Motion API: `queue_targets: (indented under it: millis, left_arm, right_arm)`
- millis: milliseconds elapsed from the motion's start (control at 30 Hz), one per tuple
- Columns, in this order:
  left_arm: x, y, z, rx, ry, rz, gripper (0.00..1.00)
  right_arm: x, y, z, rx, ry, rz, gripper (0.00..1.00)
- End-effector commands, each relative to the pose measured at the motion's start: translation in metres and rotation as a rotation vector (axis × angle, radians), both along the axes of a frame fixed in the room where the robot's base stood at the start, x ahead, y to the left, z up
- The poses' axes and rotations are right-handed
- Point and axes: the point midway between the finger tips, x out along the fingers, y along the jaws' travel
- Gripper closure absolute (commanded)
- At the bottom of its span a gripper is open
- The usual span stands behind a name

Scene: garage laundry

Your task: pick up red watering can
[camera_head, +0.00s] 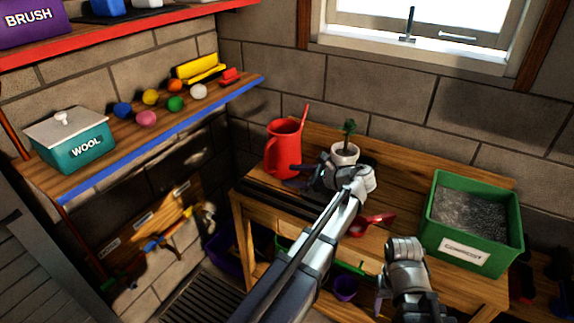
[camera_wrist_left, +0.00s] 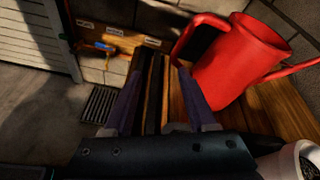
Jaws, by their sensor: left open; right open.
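The red watering can (camera_head: 284,150) stands upright on the wooden bench near the back wall, left of a small potted plant. My left gripper (camera_head: 296,176) is low over the bench, just in front of the can, its jaws open and empty. In the left wrist view the can (camera_wrist_left: 238,65) is up and to the right, its handle curving left towards the gap between the open fingers (camera_wrist_left: 162,100). The fingers are not around the handle. My right gripper (camera_head: 408,298) is at the bottom, in front of the bench. Its fingers are hard to make out.
The potted plant (camera_head: 345,153) stands close behind my left wrist. A red scoop (camera_head: 372,223) and a green bin (camera_head: 470,222) are on the bench to the right. A blue-edged shelf (camera_head: 150,150) with a teal box (camera_head: 70,140) and balls is at left.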

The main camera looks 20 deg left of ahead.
Motion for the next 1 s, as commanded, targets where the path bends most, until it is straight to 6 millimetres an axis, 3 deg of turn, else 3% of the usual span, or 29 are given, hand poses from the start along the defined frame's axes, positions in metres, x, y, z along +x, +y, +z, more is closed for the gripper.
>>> queue_targets:
  millis: [33,233,467,800,1000]
  left_arm:
    - [0.019,0.013,-0.011,0.085,0.065,-0.011,0.43]
    - [0.046,0.043,0.013,0.330,0.278,-0.027,0.43]
    - [0.051,0.049,0.024,0.399,0.346,-0.024,0.43]
    - [0.052,0.074,0.024,0.396,0.343,-0.023,0.43]
    - [0.052,0.079,0.022,0.396,0.342,-0.023,0.43]
  right_arm:
    - [0.000,0.000,-0.027,0.000,0.000,0.000,0.43]
    - [0.000,0.000,-0.052,0.000,0.000,0.000,0.43]
    - [0.000,0.000,-0.054,0.000,0.000,0.000,0.43]
    - [0.000,0.000,-0.055,0.000,0.000,0.000,0.43]
    - [0.000,0.000,-0.056,0.000,0.000,0.000,0.43]
